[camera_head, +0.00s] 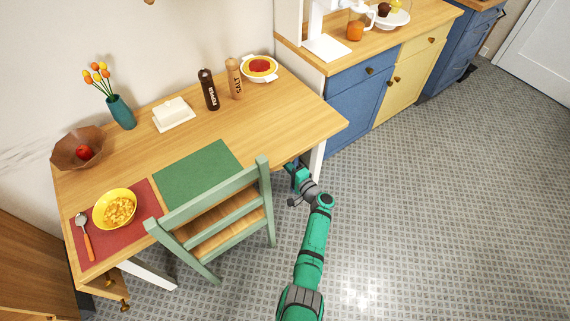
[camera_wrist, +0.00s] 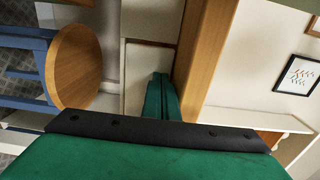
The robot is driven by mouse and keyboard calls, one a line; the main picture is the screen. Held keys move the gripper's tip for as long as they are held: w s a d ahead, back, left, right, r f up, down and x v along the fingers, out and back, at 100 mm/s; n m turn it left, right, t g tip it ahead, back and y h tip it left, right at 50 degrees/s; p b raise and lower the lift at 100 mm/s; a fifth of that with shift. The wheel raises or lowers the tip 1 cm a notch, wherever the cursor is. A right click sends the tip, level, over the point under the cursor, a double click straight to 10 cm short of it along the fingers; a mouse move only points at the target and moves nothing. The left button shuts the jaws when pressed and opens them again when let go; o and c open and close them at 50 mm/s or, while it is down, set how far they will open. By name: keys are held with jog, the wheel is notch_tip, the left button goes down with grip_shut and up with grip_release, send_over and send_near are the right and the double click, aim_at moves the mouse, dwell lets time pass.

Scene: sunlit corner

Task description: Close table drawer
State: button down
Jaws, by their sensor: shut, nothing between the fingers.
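The wooden table (camera_head: 270,115) stands against the wall in the head view. A wooden drawer part with a knob (camera_head: 125,307) shows under its near left corner; how far it stands out is hard to tell. My gripper (camera_head: 292,167) is at the table's right end, just below the tabletop edge and right of the green chair. In the wrist view its green fingers (camera_wrist: 161,97) are together with nothing between them. They point at a pale panel (camera_wrist: 150,60) beside the wooden tabletop edge (camera_wrist: 205,55). Whether they touch it is unclear. Any drawer at this end is mostly hidden.
The green chair (camera_head: 222,212) stands at the table's front, close to my gripper. A yellow bowl (camera_head: 115,209), shakers and a vase are on the tabletop. Blue and yellow cabinets (camera_head: 362,97) stand to the right. The tiled floor (camera_head: 440,200) to the right is clear.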

jog(key=shift+w+a+r, duration=0.15)
jog(key=shift+w+a, duration=0.1)
jog(key=shift+a, duration=0.1)
jog(key=v, duration=1.4)
jog(key=shift+s+d+f, duration=0.2)
jog(key=shift+s+d, duration=0.1)
